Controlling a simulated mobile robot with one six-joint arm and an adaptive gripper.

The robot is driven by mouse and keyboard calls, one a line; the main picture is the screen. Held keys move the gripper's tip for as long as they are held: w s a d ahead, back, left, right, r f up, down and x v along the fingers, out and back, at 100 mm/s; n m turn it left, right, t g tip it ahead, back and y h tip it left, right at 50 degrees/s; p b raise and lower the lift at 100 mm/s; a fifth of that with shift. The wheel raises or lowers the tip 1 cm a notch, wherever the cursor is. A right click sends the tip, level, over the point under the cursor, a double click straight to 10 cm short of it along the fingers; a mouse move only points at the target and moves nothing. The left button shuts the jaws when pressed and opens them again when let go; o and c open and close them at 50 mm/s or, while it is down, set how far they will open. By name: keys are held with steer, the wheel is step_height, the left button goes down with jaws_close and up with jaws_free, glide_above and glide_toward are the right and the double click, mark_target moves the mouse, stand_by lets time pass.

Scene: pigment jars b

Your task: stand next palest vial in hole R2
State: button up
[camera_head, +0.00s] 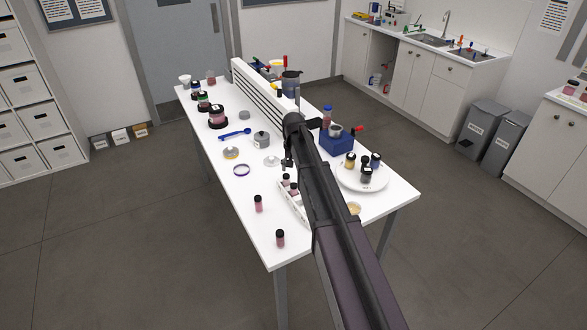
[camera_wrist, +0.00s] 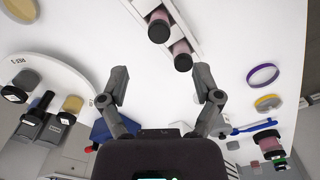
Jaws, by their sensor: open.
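Two pink vials with black caps stand loose on the white table in the head view: one vial (camera_head: 258,204) left of the rack, the other vial (camera_head: 280,239) nearer the front corner. The white rack (camera_head: 303,214) is partly hidden behind my arm. It holds a pink vial (camera_wrist: 159,28) and a second pink vial (camera_wrist: 181,54), side by side in the wrist view. Hole labels are not readable. My gripper (camera_wrist: 162,86) is open and empty, its fingers spread above the table, with the racked vials beyond the fingertips in the wrist view.
A white plate (camera_head: 376,186) with several dark-capped jars stands right of my arm. A purple ring (camera_head: 240,170), a grey pot (camera_head: 261,139) and a blue spoon (camera_head: 235,133) lie left. A blue box (camera_head: 337,143) is behind the plate.

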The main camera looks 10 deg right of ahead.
stand_by(0.6)
steer(key=s+f+n+b, duration=0.3)
steer(key=s, duration=2.6)
steer(key=shift+s+d, duration=0.15)
steer(key=shift+d, duration=0.1)
